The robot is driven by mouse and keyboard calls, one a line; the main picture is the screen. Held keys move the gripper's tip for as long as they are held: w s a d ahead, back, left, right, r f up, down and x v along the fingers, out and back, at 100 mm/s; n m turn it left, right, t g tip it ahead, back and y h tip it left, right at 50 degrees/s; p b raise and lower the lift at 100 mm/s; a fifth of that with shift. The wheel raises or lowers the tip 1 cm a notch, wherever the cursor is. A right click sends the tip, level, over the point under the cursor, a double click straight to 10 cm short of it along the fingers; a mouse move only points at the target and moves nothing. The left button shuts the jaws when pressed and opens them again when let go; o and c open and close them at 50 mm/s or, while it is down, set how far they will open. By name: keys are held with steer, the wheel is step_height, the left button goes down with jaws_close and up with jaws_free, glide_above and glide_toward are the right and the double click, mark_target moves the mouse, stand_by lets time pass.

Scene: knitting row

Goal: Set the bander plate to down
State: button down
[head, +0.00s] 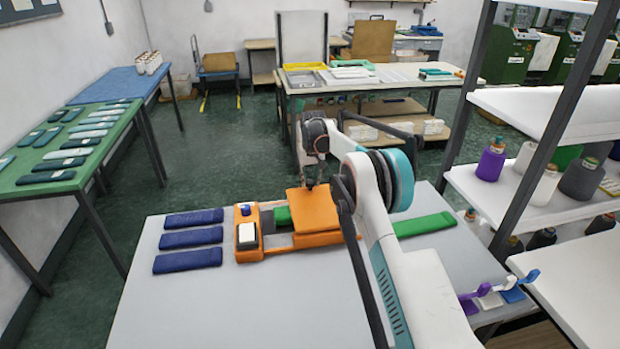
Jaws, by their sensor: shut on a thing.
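The orange bander (276,249) sits on the grey table in the head view, with a white pad and a blue button at its left end. Its orange plate (314,212) is at the right part of the bander; I cannot tell its exact angle. My gripper (311,184) is at the plate's far edge, shut on it. The fingertips are small and partly hidden.
Three dark blue folded pieces (190,238) lie left of the bander. The table's front (230,310) is clear. A shelf with yarn cones (490,160) stands close on the right, and purple, white and blue clips (488,299) sit at the table's right edge.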

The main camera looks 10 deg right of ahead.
steer(key=c, duration=1.3)
jaws_free()
steer(key=shift+w, duration=0.15)
steer(key=shift+o, duration=0.6)
steer(key=shift+f, duration=0.15)
steer(key=shift+r, duration=0.2)
step_height(320, 180, up, 12)
steer(key=s, duration=0.2)
steer(key=shift+s+f, duration=0.15)
steer(key=shift+f, duration=0.05)
